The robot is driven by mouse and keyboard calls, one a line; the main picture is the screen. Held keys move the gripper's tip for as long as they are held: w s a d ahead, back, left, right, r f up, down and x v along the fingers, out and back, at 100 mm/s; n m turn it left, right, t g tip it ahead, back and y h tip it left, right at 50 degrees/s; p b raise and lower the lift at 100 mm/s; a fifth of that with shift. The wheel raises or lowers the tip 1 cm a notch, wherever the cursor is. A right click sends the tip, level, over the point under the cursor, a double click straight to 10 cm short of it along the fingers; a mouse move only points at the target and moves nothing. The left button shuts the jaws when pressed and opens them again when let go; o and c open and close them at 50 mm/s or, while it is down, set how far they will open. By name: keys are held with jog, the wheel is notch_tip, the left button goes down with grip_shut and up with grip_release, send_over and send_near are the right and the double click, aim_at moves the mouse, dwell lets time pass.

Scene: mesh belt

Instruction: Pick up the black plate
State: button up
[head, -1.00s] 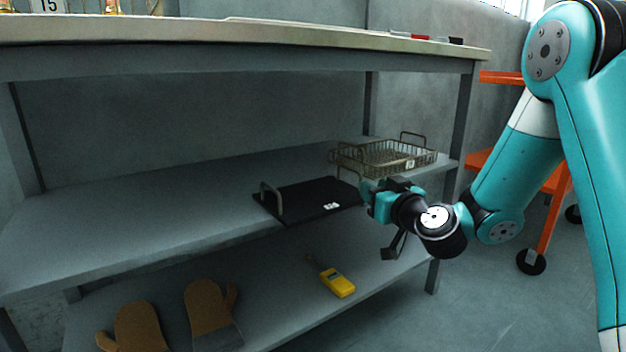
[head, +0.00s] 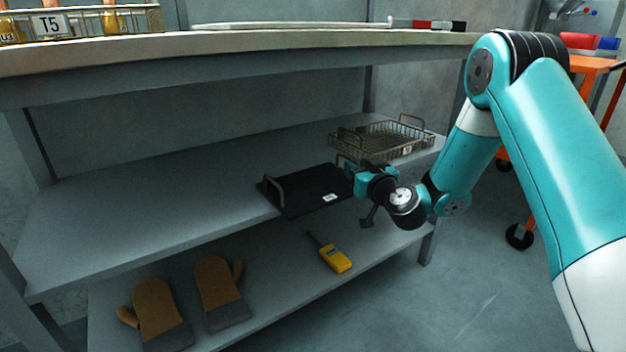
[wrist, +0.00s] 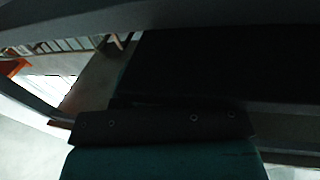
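The black plate (head: 307,188) is a flat dark tray with a small white label and a raised grey handle at its left end. In the head view it is at the middle shelf's front, its near corner reaching past the shelf edge. I cannot tell whether it still touches the shelf. My gripper (head: 353,174) is at the plate's right end and looks shut on it there; the gripper hides the grip itself. In the dark wrist view the plate (wrist: 225,65) spreads just beyond my gripper's dark pad.
A wire basket (head: 385,137) stands behind and right of the plate on the middle shelf (head: 130,222). The worktop (head: 240,44) overhangs above. An orange cart (head: 588,64) stands at right.

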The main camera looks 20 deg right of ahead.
grip_shut()
jog(key=shift+r, duration=0.15)
